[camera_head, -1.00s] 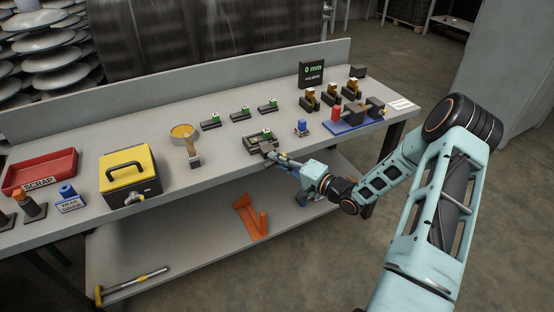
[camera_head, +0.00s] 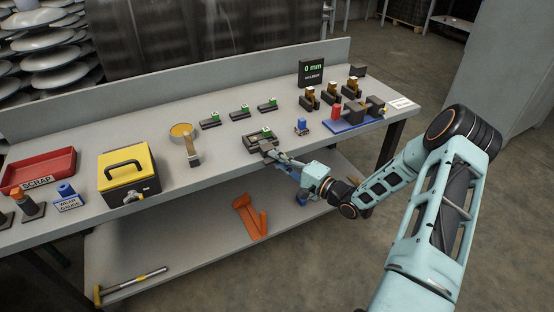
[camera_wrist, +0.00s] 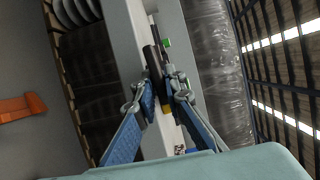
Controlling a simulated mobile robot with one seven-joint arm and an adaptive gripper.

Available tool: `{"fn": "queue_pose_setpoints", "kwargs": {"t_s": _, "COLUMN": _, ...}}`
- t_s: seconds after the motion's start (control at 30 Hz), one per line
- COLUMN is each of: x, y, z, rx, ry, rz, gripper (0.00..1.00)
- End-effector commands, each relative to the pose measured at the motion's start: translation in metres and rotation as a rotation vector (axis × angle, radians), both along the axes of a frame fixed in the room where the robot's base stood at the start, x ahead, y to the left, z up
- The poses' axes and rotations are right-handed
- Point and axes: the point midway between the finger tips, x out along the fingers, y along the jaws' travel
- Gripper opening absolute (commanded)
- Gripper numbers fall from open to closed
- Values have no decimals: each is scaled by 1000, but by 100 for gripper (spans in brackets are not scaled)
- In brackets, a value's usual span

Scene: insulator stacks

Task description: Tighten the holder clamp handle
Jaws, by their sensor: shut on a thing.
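My gripper (camera_head: 271,154) is at the holder's front side, reaching in from the right over the bench edge. In the wrist view my gripper (camera_wrist: 163,88) has its two blue-padded fingers closed on either side of the dark bar. A small yellow part shows between the fingers. The fingers hide where the bar joins the holder.
Several small green-topped blocks (camera_head: 239,112) stand behind the holder. A blue-topped piece (camera_head: 301,127) is close on its right, with a blue fixture (camera_head: 352,125) beyond. A display (camera_head: 312,74) reads 0 mm. A yellow-lidded box (camera_head: 119,160) and red scrap tray (camera_head: 38,170) stand left.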

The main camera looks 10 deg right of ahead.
Motion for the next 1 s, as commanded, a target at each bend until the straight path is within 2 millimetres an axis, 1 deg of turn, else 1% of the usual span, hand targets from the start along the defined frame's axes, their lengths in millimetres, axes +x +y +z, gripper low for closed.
{"fn": "queue_pose_setpoints", "kwargs": {"t_s": 0.53, "x": 0, "y": 0, "z": 0, "rx": 3, "ry": 0, "rz": 0, "gripper": 0}}
{"fn": "queue_pose_setpoints", "kwargs": {"t_s": 0.57, "x": 0, "y": 0, "z": 0, "rx": 3, "ry": 0, "rz": 0, "gripper": 13}}
{"fn": "queue_pose_setpoints", "kwargs": {"t_s": 0.67, "x": 0, "y": 0, "z": 0, "rx": 3, "ry": 0, "rz": 0, "gripper": 24}}
{"fn": "queue_pose_setpoints", "kwargs": {"t_s": 0.7, "x": 0, "y": 0, "z": 0, "rx": 3, "ry": 0, "rz": 0, "gripper": 26}}
{"fn": "queue_pose_setpoints", "kwargs": {"t_s": 1.0, "x": -2, "y": -2, "z": 0, "rx": 2, "ry": 0, "rz": -1, "gripper": 26}}
